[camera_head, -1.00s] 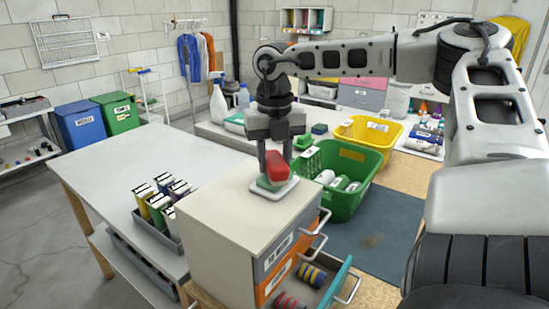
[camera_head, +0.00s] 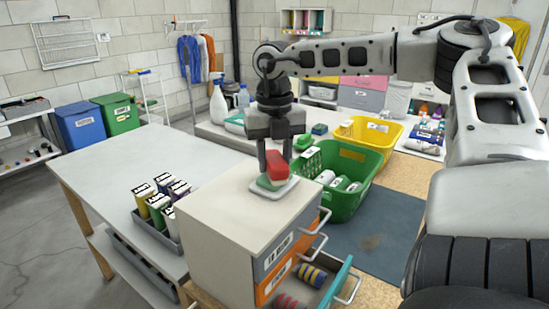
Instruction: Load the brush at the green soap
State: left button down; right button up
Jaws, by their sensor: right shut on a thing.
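My right gripper (camera_head: 275,166) points down over the top of a small drawer cabinet and is shut on a red brush (camera_head: 278,163). The brush's lower side rests on or just over the green soap (camera_head: 266,182); I cannot tell how firmly they touch. The soap sits in a pale dish (camera_head: 275,193) near the back of the cabinet top. The brush hides most of the soap. My left gripper is not in view.
The cabinet (camera_head: 240,220) has a clear top in front of the dish and an open lower drawer (camera_head: 318,285). A green basket (camera_head: 350,200) stands close on the right, a yellow basket (camera_head: 384,140) behind it. A tray of cartons (camera_head: 160,228) is on the left.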

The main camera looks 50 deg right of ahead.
aim_at(275, 157)
dwell(0.5)
jog(key=shift+r+p, duration=1.25)
jog(key=shift+r, duration=2.25)
